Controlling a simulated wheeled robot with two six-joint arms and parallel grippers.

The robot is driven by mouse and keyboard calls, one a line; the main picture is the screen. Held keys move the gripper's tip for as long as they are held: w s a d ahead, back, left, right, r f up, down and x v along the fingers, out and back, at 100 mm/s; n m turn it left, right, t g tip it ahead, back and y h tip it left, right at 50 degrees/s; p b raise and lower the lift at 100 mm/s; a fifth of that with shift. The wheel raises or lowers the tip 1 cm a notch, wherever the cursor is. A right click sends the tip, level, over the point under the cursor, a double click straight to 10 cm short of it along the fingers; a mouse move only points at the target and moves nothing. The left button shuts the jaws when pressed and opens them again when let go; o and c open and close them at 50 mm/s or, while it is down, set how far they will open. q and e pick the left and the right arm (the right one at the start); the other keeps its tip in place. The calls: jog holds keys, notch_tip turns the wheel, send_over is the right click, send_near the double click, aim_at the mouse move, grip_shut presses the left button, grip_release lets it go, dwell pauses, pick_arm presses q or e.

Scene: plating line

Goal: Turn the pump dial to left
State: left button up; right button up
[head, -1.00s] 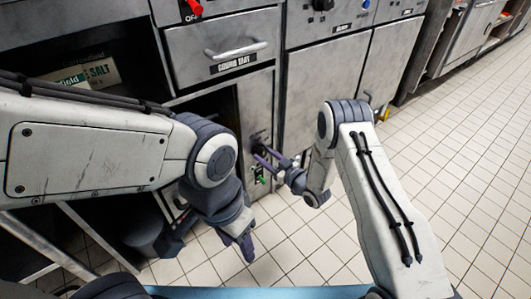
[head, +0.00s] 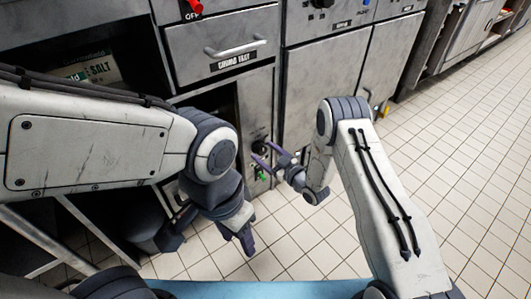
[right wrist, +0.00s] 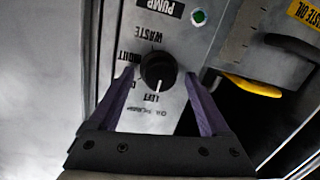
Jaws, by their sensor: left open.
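The pump dial (right wrist: 158,70) is a round black knob with a white pointer line, on a grey panel seen upside down in the right wrist view. The line points down in that picture, close to the LEFT label. My right gripper (right wrist: 157,76) is open, its purple fingers on either side of the dial with a gap to each. In the head view my right gripper (head: 262,154) is by the narrow panel below the counter. My left gripper (head: 246,236) is open and empty, hanging low over the floor in front of the cabinets.
A green indicator (right wrist: 199,16) and a yellow handle (right wrist: 250,86) by a dark opening are near the dial. A drawer (head: 222,45) with a bar handle is above the panel. A salt box (head: 88,72) sits on a shelf. The tiled floor (head: 455,150) at right is clear.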

jog(key=f+p+v, duration=0.1)
jog(key=p+v, duration=0.3)
jog(key=v, duration=0.6)
jog(key=shift+s+r+p, duration=0.2)
jog(key=shift+r+p, duration=0.2)
jog(key=shift+r, duration=0.15)
jog(key=shift+d, duration=0.1)
